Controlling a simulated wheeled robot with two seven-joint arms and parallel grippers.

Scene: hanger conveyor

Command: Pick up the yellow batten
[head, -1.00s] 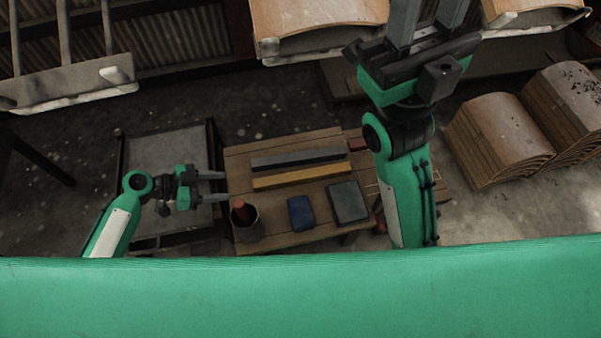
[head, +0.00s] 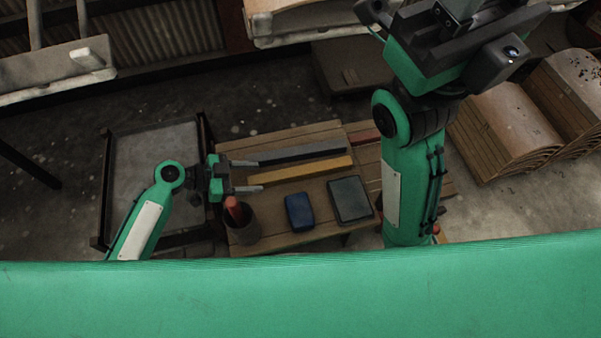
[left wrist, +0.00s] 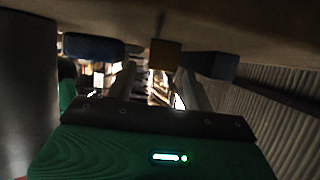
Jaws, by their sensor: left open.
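The yellow batten (head: 305,170) lies on the wooden table, just in front of a dark grey batten (head: 300,153). My left gripper (head: 252,176) is open and empty at the yellow batten's left end, which shows between the fingertips in the head view. In the left wrist view the yellow batten's end (left wrist: 166,55) is ahead, between the two fingers (left wrist: 158,85); I cannot tell how far. My right gripper (head: 455,15) is raised at the upper right, partly cut off by the top edge, away from the battens.
The wooden table (head: 285,190) also bears a dark cup (head: 244,232) with a red object, a blue box (head: 299,212) and a grey-green box (head: 350,199). The cup stands close to my left gripper. A grey-topped stand (head: 155,150) is left of the table.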

